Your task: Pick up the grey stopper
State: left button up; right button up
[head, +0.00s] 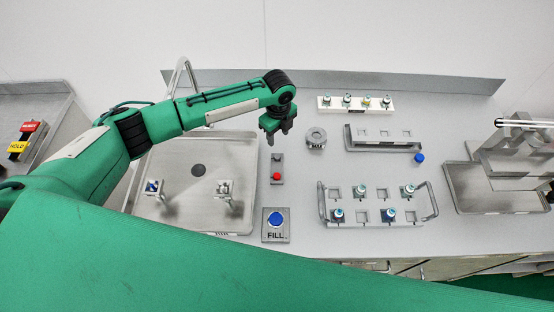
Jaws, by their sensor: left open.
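My left gripper (277,138) points down above the counter, to the right of the sink, with its fingers apart and nothing visible between them. A grey round piece (316,138) stands on the counter just to its right, apart from it; it may be the grey stopper, but it is too small to be sure. My right gripper is not in view.
The sink (240,152) has a tall tap. A red-button box (277,170) and a blue FILL button (275,222) stand beside it. A handled rack (375,222) holds several capped vials. A white rack (334,103) stands behind. A small blue cap (420,158) lies at right.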

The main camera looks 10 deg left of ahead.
pick_arm(q)
jog(key=b, duration=0.4)
send_over(277, 156)
jog(key=f, duration=0.5)
jog(key=shift+w+d, duration=0.15)
jog(key=shift+w, duration=0.1)
jog(key=shift+f, duration=0.45)
jog(key=f+b, duration=0.4)
jog(key=f, duration=0.1)
jog(key=shift+s+b, duration=0.2)
jog(key=shift+b, duration=0.2)
jog(key=shift+r, duration=0.1)
grip_shut()
